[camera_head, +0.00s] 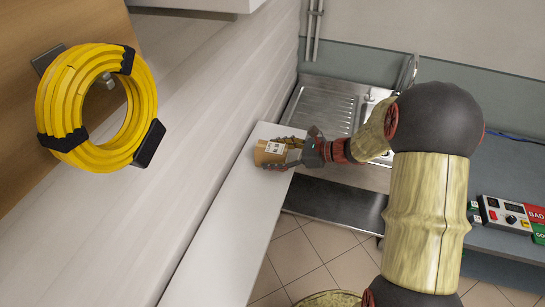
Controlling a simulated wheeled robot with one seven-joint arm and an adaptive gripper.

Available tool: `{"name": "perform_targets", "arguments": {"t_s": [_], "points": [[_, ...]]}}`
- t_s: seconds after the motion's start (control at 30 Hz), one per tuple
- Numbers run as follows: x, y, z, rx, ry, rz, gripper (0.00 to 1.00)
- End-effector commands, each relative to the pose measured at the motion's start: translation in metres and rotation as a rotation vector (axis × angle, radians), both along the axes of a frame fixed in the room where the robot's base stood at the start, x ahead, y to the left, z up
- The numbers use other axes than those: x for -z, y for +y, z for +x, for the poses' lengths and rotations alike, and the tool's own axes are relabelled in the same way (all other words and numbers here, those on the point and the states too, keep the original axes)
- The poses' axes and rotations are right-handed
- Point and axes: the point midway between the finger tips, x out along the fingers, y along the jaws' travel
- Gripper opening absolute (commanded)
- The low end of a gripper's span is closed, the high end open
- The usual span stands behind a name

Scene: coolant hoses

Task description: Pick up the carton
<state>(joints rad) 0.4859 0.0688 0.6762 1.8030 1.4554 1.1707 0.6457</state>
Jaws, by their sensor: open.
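The carton (269,153) is a small brown box with a white label. It stands near the far end of a narrow white shelf along the left wall. My gripper (282,153) reaches in from the right, with its fingers on the near and far sides of the carton. It is open. From this view I cannot tell whether either finger touches the carton. Part of the carton's right side is hidden by the gripper.
A coiled yellow hose (64,97) hangs on the wall at the left. A steel sink (325,104) lies behind the shelf. A control box (506,214) and red and green bins marked BAD and GOOD (538,225) are at the right. The white shelf (222,262) is clear towards the front.

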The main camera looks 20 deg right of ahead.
Motion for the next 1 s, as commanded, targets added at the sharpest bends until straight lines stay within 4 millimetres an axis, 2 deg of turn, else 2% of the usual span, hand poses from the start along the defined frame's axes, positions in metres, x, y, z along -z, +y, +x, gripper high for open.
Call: {"name": "perform_targets", "arguments": {"t_s": [0.27,1.0], "points": [[0.0021,0.0044,0.0038,0.002,0.000,-0.001,0.65],[0.0022,0.0044,0.0034,0.001,0.000,-0.001,0.24]]}}
